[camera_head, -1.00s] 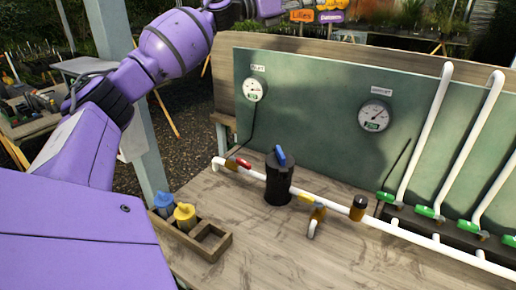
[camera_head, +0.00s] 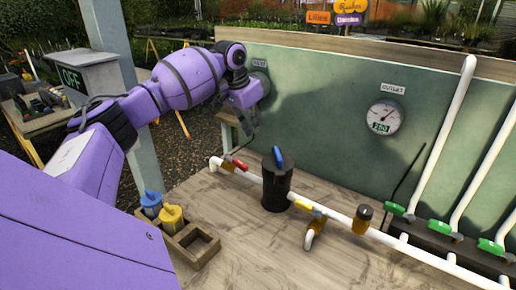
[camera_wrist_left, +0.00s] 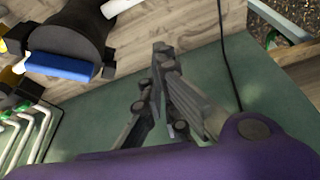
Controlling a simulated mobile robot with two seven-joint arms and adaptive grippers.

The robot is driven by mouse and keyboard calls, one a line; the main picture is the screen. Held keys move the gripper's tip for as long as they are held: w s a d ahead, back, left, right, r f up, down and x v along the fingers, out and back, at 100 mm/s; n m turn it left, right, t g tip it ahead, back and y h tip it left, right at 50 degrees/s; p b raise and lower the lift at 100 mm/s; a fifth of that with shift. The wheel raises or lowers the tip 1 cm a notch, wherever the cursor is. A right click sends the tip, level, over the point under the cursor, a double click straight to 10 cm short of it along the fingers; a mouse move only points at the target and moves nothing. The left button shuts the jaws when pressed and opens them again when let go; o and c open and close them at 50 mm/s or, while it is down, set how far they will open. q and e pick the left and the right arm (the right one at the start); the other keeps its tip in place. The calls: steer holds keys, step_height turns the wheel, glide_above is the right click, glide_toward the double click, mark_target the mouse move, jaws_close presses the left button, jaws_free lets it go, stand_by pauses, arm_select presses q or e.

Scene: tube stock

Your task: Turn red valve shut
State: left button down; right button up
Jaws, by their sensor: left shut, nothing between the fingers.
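The red valve handle (camera_head: 240,165) sits on the white pipe (camera_head: 222,164) near its left end, left of the black filter housing (camera_head: 277,190) with a blue handle (camera_head: 279,157) on top. My right gripper is not in view.
Green valves (camera_head: 441,228) stand under white risers at the right. A wooden caddy (camera_head: 208,250) holds a blue and a yellow bottle. My arm partly hides the inlet gauge; the outlet gauge (camera_head: 384,117) is clear.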

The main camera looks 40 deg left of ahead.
mark_target(237, 163)
arm_select(q)
steer(key=s+x, duration=0.1)
steer(key=x, duration=0.9)
steer(key=s+p, duration=0.1)
steer(key=s, duration=0.3)
steer(key=shift+r, duration=0.15)
